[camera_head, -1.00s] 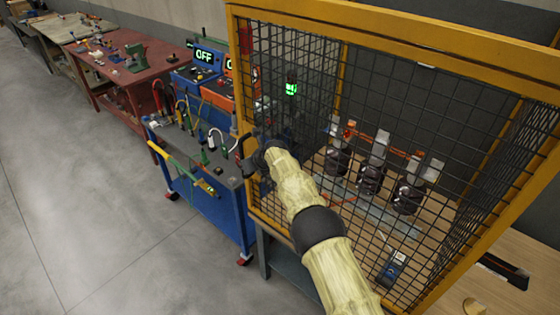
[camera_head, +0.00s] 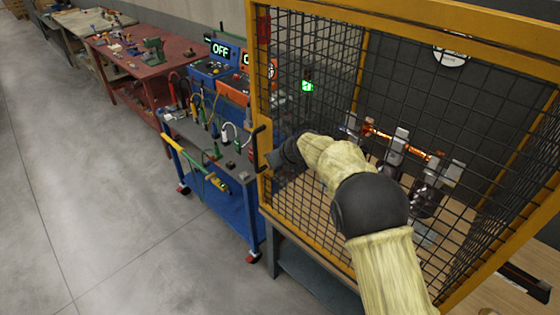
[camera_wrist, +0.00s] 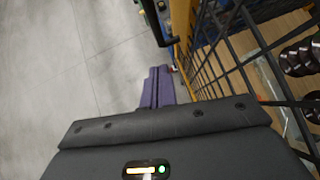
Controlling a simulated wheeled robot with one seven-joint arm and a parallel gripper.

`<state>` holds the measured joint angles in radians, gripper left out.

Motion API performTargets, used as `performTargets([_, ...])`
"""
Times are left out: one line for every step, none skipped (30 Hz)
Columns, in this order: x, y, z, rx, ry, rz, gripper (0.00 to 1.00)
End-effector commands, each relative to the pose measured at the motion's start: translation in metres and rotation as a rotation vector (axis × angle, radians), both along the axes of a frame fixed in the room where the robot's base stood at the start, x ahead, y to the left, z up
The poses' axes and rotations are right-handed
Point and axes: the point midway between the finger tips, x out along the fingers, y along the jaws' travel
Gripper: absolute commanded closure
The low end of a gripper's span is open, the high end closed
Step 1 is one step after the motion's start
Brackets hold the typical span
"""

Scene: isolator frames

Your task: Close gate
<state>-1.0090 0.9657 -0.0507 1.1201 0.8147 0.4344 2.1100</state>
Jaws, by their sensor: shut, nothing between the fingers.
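The gate (camera_head: 258,190) is a yellow-framed black mesh panel at the front of the yellow cage. A black handle (camera_head: 257,148) sits on its left upright. My gripper (camera_head: 276,160) is in front of the mesh, just right of the handle, partly hidden by the wrist. In the wrist view, my gripper's shut purple fingers (camera_wrist: 156,88) hold nothing. They point along the gate's edge, with the dark handle (camera_wrist: 155,22) beyond them and the mesh (camera_wrist: 225,50) to the right. Whether the fingers touch the gate, and whether it is fully closed, I cannot tell.
Behind the mesh are insulator-like dark parts (camera_head: 430,190) and a green light (camera_head: 307,86). A blue cart (camera_head: 225,205) with cables stands left of the cage. A red workbench (camera_head: 130,62) is farther back. The grey floor (camera_head: 90,190) at left is clear.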

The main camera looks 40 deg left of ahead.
Motion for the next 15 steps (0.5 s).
performTargets([-0.001, -0.005, 0.003, 0.002, -0.001, -0.001, 1.0])
performTargets([-0.001, -0.008, 0.005, 0.001, 0.0, 0.0, 1.0])
performTargets([-0.002, -0.011, 0.01, 0.002, -0.001, -0.001, 1.0])
performTargets([-0.002, -0.014, 0.012, 0.001, 0.0, 0.0, 1.0])
performTargets([-0.003, -0.016, 0.014, 0.001, 0.0, 0.0, 1.0])
performTargets([-0.003, -0.018, 0.017, 0.001, 0.0, 0.0, 1.0])
performTargets([-0.003, -0.02, 0.019, 0.0, 0.0, 0.0, 1.0])
performTargets([-0.004, -0.021, 0.02, 0.0, 0.001, 0.001, 1.0])
performTargets([-0.004, -0.022, 0.021, 0.0, 0.001, 0.001, 1.0])
performTargets([-0.004, -0.023, 0.022, 0.0, 0.001, 0.001, 1.0])
performTargets([-0.004, -0.023, 0.023, 0.0, 0.001, 0.001, 1.0])
performTargets([-0.004, -0.024, 0.023, -0.001, 0.001, 0.001, 1.0])
performTargets([-0.005, -0.024, 0.023, -0.001, 0.001, 0.001, 1.0])
performTargets([-0.004, -0.024, 0.023, -0.001, 0.001, 0.001, 1.0])
performTargets([-0.004, -0.023, 0.023, -0.001, 0.001, 0.001, 1.0])
